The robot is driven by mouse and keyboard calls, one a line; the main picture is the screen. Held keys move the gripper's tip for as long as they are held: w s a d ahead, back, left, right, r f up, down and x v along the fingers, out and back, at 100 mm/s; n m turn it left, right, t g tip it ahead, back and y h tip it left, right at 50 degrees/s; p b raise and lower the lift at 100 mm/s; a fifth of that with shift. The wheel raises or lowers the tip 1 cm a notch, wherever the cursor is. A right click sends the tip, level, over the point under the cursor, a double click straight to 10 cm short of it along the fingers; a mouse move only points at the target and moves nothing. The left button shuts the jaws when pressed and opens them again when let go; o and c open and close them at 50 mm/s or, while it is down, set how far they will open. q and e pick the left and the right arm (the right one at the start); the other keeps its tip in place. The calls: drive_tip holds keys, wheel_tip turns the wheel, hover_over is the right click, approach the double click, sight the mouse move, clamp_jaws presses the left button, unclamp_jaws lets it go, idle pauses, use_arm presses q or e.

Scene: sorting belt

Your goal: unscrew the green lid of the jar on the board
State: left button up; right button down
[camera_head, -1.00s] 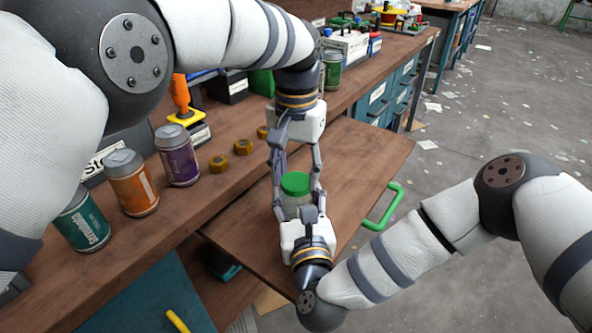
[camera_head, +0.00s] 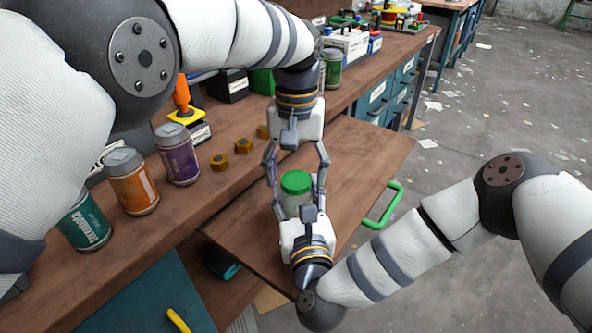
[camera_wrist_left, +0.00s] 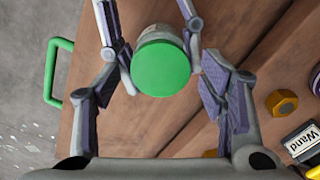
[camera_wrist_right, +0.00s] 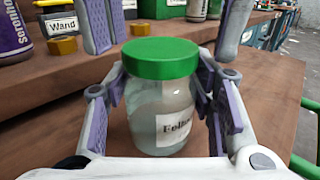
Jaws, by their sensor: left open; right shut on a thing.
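The clear jar (camera_wrist_right: 160,115) stands upright over the wooden board (camera_head: 365,165), its green lid (camera_head: 295,182) on top. A white label shows on its front in the right wrist view. My right gripper (camera_wrist_right: 162,95) is shut on the jar's body, one finger on each side below the lid. My left gripper (camera_head: 296,180) is open, with its spread fingers on either side of the lid and apart from it. In the left wrist view the lid (camera_wrist_left: 161,68) is a full green disc between the right gripper's fingers. Whether the jar's base touches the board is hidden.
Orange (camera_head: 132,182), purple (camera_head: 177,155) and teal (camera_head: 84,220) cans stand on the bench at left. Several brass nuts (camera_head: 243,146) lie beside the board. A green handle (camera_head: 383,207) sticks out at the board's right edge.

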use_arm(q)
drive_tip(key=shift+o, duration=0.2)
wheel_tip(320, 180, up, 4)
drive_tip(key=shift+r, duration=0.25)
drive_tip(key=m, duration=0.2)
drive_tip(key=r+m, duration=0.1)
drive_tip(key=m, duration=0.2)
drive_tip(key=shift+d+r+m, duration=0.15)
drive_tip(key=shift+r+m, duration=0.1)
drive_tip(key=shift+m, duration=0.05)
drive_tip(key=m, duration=0.2)
drive_tip(key=r+m, duration=0.1)
drive_tip(key=m, duration=0.1)
drive_tip(key=shift+r, duration=0.15)
drive_tip(key=shift+m, duration=0.3)
wheel_tip(320, 180, down, 8)
drive_tip(key=shift+r, duration=0.1)
drive_tip(key=shift+c, duration=0.5)
drive_tip(key=c, duration=1.2)
